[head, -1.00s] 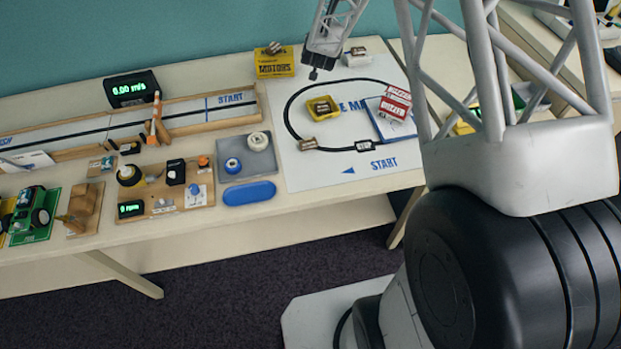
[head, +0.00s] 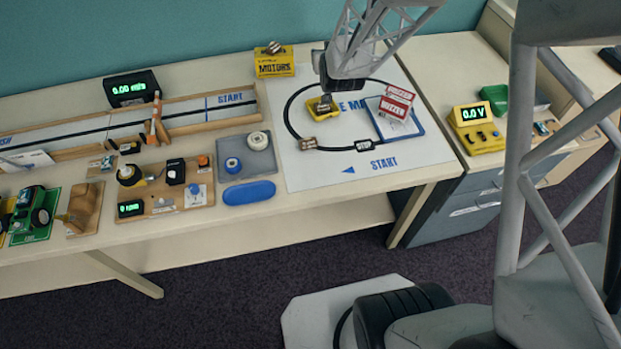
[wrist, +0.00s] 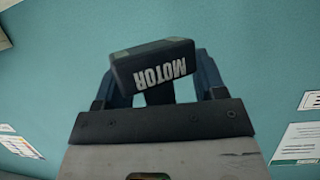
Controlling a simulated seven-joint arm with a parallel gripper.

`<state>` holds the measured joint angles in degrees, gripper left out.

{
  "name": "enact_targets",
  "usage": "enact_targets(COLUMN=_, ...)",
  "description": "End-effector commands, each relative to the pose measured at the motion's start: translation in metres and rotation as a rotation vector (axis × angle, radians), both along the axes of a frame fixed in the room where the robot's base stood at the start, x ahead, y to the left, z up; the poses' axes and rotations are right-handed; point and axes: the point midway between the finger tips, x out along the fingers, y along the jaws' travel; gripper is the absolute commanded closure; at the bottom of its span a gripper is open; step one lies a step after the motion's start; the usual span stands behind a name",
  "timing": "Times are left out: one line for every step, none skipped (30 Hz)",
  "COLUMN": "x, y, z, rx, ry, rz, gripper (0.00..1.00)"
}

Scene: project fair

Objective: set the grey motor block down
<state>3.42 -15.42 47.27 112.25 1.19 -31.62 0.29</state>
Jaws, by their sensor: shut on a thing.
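The grey motor block (wrist: 152,65) is dark, with white MOTOR lettering, and sits tilted across the jaws in the wrist view. My gripper (wrist: 155,92) is shut on it. The teal wall fills the background of that view. In the head view my gripper (head: 324,84) is over the back part of the white track mat (head: 325,172), close to the yellow car (head: 322,107). There I cannot tell the block clearly from the dark gripper end, nor whether it touches anything.
A yellow MOTORS box (head: 273,62) stands left of my gripper. A blue-framed board with a red-and-white sign (head: 396,105) stands to the right. A yellow voltage meter (head: 477,130) is farther right. The mat's front part is mostly clear.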

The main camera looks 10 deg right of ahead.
Motion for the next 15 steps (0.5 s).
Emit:
enact_targets(x=-0.010, y=0.001, z=0.002, rx=-0.001, ry=-0.001, rz=0.009, gripper=0.64)
enact_targets(x=-0.015, y=0.002, z=0.003, rx=-0.001, ry=-0.001, rz=0.016, gripper=0.64)
enact_targets(x=-0.022, y=0.003, z=0.004, rx=0.000, ry=-0.001, rz=0.023, gripper=0.64)
enact_targets(x=-0.028, y=0.004, z=0.004, rx=-0.001, ry=0.000, rz=0.030, gripper=0.64)
enact_targets(x=-0.033, y=0.005, z=0.005, rx=-0.001, ry=-0.001, rz=0.035, gripper=0.64)
enact_targets(x=-0.040, y=0.007, z=0.006, rx=-0.001, ry=-0.002, rz=0.044, gripper=0.64)
enact_targets(x=-0.046, y=0.008, z=0.005, rx=-0.001, ry=-0.001, rz=0.050, gripper=0.64)
enact_targets(x=-0.051, y=0.009, z=0.006, rx=0.000, ry=0.000, rz=0.055, gripper=0.64)
enact_targets(x=-0.058, y=0.010, z=0.007, rx=-0.001, ry=-0.001, rz=0.065, gripper=0.64)
enact_targets(x=-0.064, y=0.011, z=0.006, rx=-0.001, ry=-0.001, rz=0.071, gripper=0.64)
enact_targets(x=-0.069, y=0.012, z=0.006, rx=-0.001, ry=0.000, rz=0.077, gripper=0.64)
enact_targets(x=-0.077, y=0.014, z=0.007, rx=0.000, ry=-0.001, rz=0.086, gripper=0.64)
enact_targets(x=-0.082, y=0.015, z=0.007, rx=-0.001, ry=-0.001, rz=0.092, gripper=0.64)
enact_targets(x=-0.088, y=0.016, z=0.006, rx=-0.001, ry=-0.001, rz=0.099, gripper=0.64)
enact_targets(x=-0.095, y=0.018, z=0.007, rx=-0.001, ry=-0.002, rz=0.106, gripper=0.64)
